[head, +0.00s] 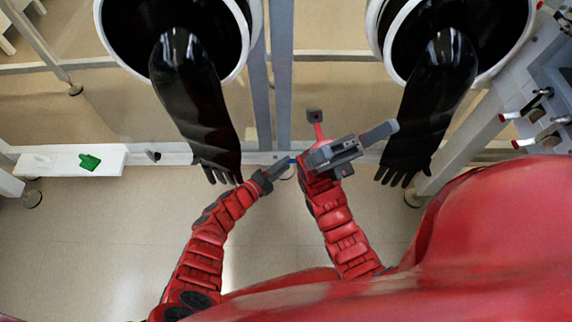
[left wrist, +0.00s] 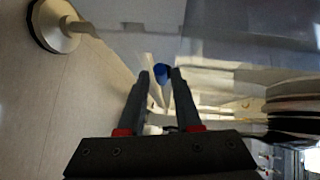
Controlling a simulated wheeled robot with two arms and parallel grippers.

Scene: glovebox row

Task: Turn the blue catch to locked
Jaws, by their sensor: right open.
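The blue catch (left wrist: 160,73) shows as a small blue piece in the left wrist view, just beyond and between my left fingertips. In the head view only a blue sliver (head: 292,161) shows, close to the tips. My left gripper (left wrist: 160,78) has its two fingers apart, with gaps beside the blue piece; I cannot tell whether they touch it. It also shows in the head view (head: 283,165), reaching right toward the frame's lower rail. My right gripper (head: 375,136) is open and empty, just right of the blue sliver. The catch's turned position cannot be read.
Two black gloves (head: 196,100) (head: 432,100) hang from round white-rimmed ports on either side. Grey posts (head: 283,70) stand between them. A white ledge (head: 50,162) at the left bears a green piece (head: 89,162). A panel with red-tipped levers (head: 545,100) is at the right.

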